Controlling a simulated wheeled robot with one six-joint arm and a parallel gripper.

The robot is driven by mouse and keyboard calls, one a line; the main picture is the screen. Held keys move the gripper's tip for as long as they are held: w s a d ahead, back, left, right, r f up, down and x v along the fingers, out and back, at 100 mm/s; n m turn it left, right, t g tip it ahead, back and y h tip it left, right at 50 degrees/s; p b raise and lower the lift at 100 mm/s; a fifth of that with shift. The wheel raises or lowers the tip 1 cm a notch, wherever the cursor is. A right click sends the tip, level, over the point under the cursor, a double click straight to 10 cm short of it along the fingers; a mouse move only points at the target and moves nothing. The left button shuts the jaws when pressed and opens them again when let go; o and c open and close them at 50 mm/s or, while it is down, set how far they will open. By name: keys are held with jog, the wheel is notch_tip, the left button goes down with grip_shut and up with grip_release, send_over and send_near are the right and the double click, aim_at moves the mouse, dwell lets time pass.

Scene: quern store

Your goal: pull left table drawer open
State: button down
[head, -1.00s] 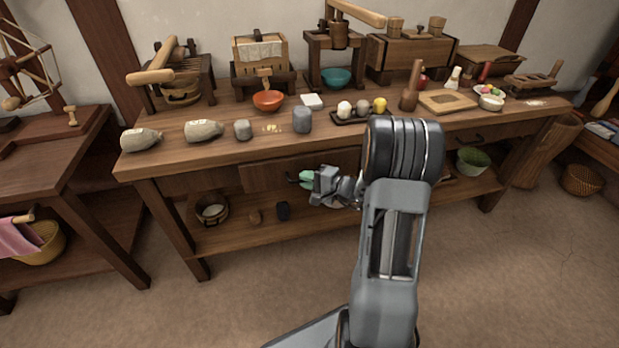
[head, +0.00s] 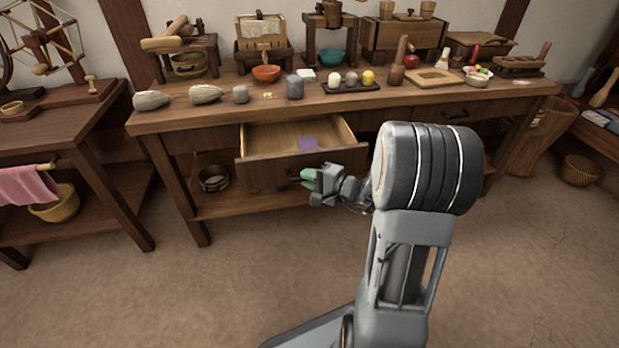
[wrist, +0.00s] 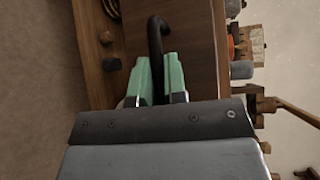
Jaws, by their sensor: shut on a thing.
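The left table drawer (head: 262,172) stands pulled out from the long wooden table (head: 215,121) in the head view. Its inside shows, with a small purple item (head: 308,143) near its right side. My gripper (head: 302,177) is at the drawer front, its green fingertips shut on the dark handle (wrist: 156,45). In the wrist view my gripper (wrist: 160,80) has a green finger on each side of the curved handle, close to the drawer front (wrist: 185,50). The handle part between the fingers is partly hidden.
On the tabletop stand grey stones, an orange bowl (head: 267,73), a teal bowl (head: 330,56) and a dark egg tray (head: 350,88). A wooden bucket (head: 214,180) sits on the lower shelf. The floor before the table is clear.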

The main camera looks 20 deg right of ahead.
jog(key=shift+s+a, duration=0.1)
jog(key=shift+s, duration=0.1)
jog(key=c, duration=1.2)
grip_release()
jog(key=shift+o, duration=0.2)
jog(key=p+v, duration=0.3)
jog(key=v, duration=1.1)
jog(key=shift+p, duration=0.35)
jog(key=shift+w+f, duration=0.1)
jog(key=shift+w, duration=0.05)
